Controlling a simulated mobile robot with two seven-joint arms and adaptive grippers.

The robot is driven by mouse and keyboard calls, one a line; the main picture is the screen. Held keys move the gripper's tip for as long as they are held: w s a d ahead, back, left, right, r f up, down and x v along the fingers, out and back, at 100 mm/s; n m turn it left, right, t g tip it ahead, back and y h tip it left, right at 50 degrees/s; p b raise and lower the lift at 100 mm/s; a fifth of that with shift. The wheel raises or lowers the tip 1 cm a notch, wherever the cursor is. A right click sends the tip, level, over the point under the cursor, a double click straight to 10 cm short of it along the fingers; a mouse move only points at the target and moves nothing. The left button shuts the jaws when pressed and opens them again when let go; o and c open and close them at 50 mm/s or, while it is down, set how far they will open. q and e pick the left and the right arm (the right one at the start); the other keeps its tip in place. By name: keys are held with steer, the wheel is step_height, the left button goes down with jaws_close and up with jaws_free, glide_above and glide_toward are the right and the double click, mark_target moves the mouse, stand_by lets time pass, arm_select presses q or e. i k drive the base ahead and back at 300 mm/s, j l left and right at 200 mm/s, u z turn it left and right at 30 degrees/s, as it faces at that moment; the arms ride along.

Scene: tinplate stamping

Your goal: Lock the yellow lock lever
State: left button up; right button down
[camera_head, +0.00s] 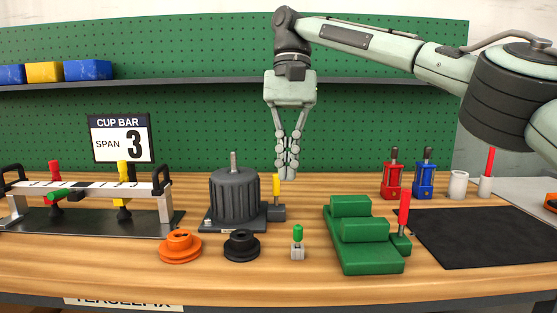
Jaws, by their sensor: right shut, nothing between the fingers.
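A yellow lever (276,187) stands upright on a small dark block (275,212) at the right side of a dark ribbed drum (235,194). Another yellow handle (122,170) stands on the white bar at the left. My right gripper (289,176) hangs pointing down, its fingers shut and empty. In the picture its fingertips are just above and to the right of the upright yellow lever; no contact is clear. My left gripper is not in view.
A green stepped block (362,230) with a red lever (404,208) is to the right, beside a black mat (480,238). An orange wheel (180,246), a black wheel (241,245) and a green-topped piece (298,243) stand in front. Red and blue clamps (392,178) stand behind.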

mark_target(276, 182)
steer(key=i, duration=1.1)
